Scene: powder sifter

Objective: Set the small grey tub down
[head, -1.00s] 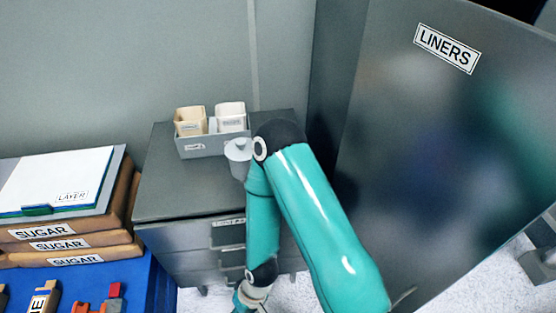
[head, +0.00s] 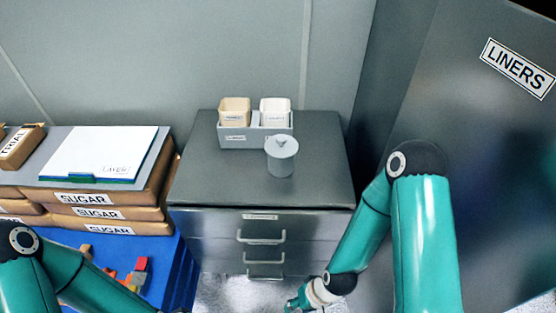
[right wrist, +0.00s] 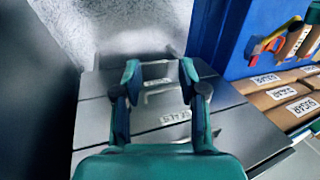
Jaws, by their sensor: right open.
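The small grey tub (head: 281,160), a round pot with a lid, stands upright on top of the dark grey drawer cabinet (head: 325,170). It is just in front of the right end of a grey caddy, and no gripper touches it. My right gripper (head: 297,303) is low in front of the cabinet, below and apart from the tub. In the right wrist view its two fingers (right wrist: 160,78) are spread and empty, with drawer fronts and a handle beyond them. The tub does not show there. My left arm shows at the lower left, but its gripper is out of view.
The grey caddy (head: 228,139) holds a tan cup (head: 235,112) and a white cup (head: 275,110). A tall dark LINERS cabinet (head: 470,130) stands right. The cabinet top's front left is clear.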

